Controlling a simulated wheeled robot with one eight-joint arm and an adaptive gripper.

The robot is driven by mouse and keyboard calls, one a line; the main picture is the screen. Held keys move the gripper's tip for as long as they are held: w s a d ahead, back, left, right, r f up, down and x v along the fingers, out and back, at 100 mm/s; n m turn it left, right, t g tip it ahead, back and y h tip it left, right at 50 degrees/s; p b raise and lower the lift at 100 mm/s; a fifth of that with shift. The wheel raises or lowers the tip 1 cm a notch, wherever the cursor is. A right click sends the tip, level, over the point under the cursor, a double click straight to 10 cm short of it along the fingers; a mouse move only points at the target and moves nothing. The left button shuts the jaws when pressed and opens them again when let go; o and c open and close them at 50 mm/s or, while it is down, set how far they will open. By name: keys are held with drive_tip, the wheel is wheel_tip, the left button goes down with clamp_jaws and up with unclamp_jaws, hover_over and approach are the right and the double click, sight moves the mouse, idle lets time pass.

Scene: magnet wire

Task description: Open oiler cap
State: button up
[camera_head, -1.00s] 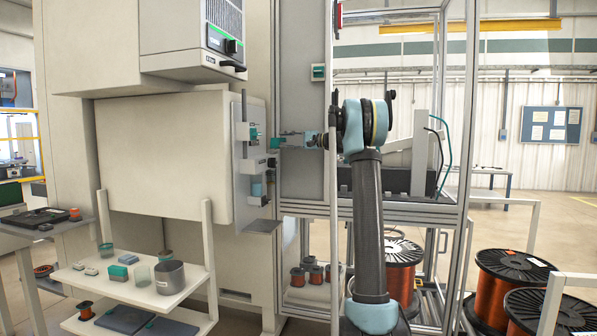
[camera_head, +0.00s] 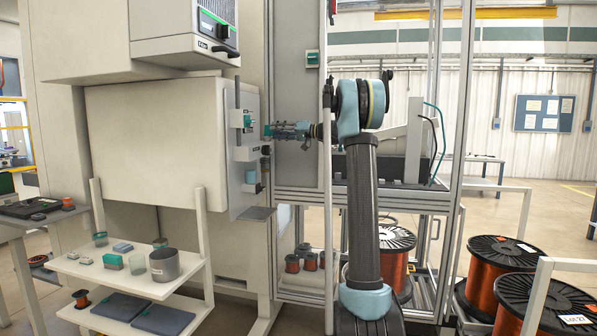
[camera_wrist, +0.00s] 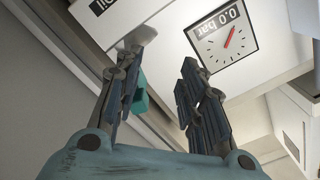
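The oiler hardware is on a pale panel at the side of the large cabinet. A teal cap-like part (camera_head: 247,120) shows near its top in the head view, with a teal-filled cup (camera_head: 251,177) lower down. My gripper (camera_head: 267,131) is just right of the panel at about the upper part's height. In the wrist view my gripper (camera_wrist: 163,55) has its two fingers apart with nothing held between them. A teal part (camera_wrist: 140,96) shows beside the left finger, partly hidden by it. I cannot tell whether they touch. A grey rounded part (camera_wrist: 137,38) is near that fingertip.
A square gauge (camera_wrist: 221,35) marked "0.0 bar" is beyond the right finger. A shelf cart (camera_head: 130,285) with cups and small boxes stands below left. An upright frame post (camera_head: 327,200) is close to my arm. Wire spools (camera_head: 497,258) stand at the right.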

drive_tip(key=s+d+f+n, duration=0.2)
drive_tip(key=s+d+n, duration=0.25)
drive_tip(key=d, duration=0.35)
drive_tip(key=s+d+f+n, duration=0.1)
drive_tip(key=s+d+n, duration=0.2)
drive_tip(key=d+n, duration=0.35)
drive_tip(key=s+a+f+m+g+h, duration=0.1)
drive_tip(key=s+a+f+m+h, duration=0.1)
drive_tip(key=s, duration=0.6)
drive_tip(key=s+a+f+m+g+h, duration=0.1)
drive_tip(key=s+a+f+m+h, duration=0.2)
drive_tip(key=s+f, duration=0.4)
drive_tip(key=shift+s+a+f+m, duration=0.2)
drive_tip(key=shift+s+a+m, duration=0.5)
drive_tip(key=shift+s+a, duration=0.5)
drive_tip(key=shift+a, duration=0.15)
